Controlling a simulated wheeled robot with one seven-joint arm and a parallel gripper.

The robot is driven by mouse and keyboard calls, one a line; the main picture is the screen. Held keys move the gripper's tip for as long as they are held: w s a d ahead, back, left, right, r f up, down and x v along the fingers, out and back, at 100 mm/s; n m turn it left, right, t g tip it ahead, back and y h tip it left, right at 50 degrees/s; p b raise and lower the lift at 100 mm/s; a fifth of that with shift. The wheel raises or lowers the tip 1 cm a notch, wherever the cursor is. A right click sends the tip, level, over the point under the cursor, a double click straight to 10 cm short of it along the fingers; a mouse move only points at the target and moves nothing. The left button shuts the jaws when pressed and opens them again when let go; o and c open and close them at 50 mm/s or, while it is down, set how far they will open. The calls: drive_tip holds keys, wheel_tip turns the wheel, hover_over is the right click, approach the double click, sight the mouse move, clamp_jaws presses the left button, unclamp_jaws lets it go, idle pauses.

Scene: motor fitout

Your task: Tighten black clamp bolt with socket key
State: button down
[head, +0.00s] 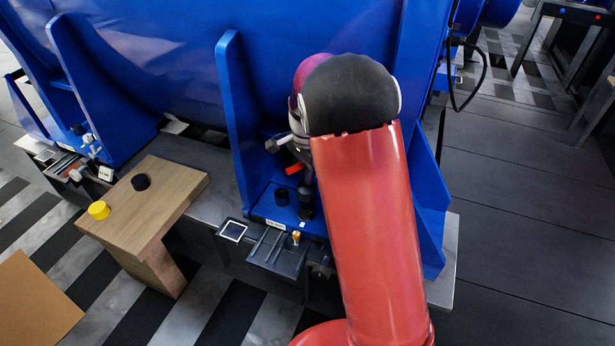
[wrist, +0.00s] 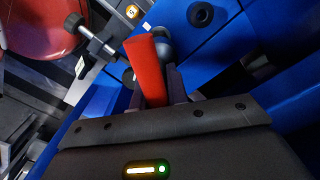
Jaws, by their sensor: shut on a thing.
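My gripper (wrist: 158,88) is shut on a red-handled tool, which looks like the socket key (wrist: 147,68). In the head view the red handle (head: 293,169) sticks out to the left, above the blue motor foot. A black bolt (head: 282,196) stands on that foot, left of my gripper. A dark upright part (head: 305,204) stands just below my gripper; I cannot tell whether the key touches it. In the wrist view a black round bolt head (wrist: 200,14) shows on blue metal, apart from the key. The key's working end is hidden.
The blue motor housing (head: 160,50) and its upright ribs (head: 232,110) stand close around my arm. A dark tray (head: 277,252) sits in front of the foot.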

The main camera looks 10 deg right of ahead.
sight(307, 187)
idle(0.3)
drive_tip(key=n, duration=0.7)
drive_tip(key=shift+n, duration=0.3)
drive_tip(key=n, duration=0.4)
drive_tip(key=shift+n, duration=0.4)
drive_tip(key=n, duration=0.3)
drive_tip(key=shift+r, duration=0.1)
drive_tip(key=shift+f+b, duration=1.9)
drive_tip(key=shift+f, duration=1)
drive_tip(key=shift+f+b, duration=0.8)
drive_tip(key=shift+f, duration=0.6)
